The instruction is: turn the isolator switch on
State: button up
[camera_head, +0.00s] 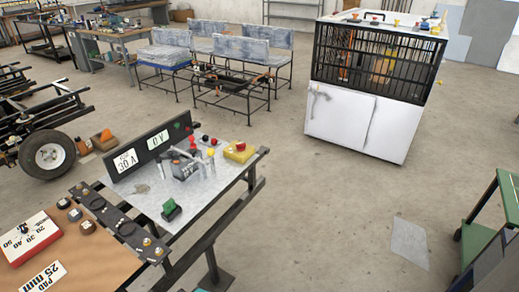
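A yellow box with a small red knob (240,151) sits at the far right corner of the grey-topped bench in the foreground. It looks like an isolator switch, but the knob is too small to tell its position. A green part on a dark base (171,209) stands near the front edge of the same bench top. I cannot tell for sure which of these is the isolator switch. My gripper is not in view.
On the grey bench top (215,192) stand a black panel reading "30 A" and "0 V" (150,150) and a cluster of grey parts (187,165). A brown board (85,262) adjoins at left. A white cabinet (355,125) stands behind. Open floor (330,220) lies right.

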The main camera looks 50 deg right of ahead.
aim_at(241, 147)
jog(key=u, duration=0.4)
jog(key=k, duration=0.15)
jog(key=z, duration=1.85)
jog(key=k, duration=0.95)
jog(key=u, duration=0.15)
jog(key=i, duration=0.95)
jog(key=z, duration=0.05)
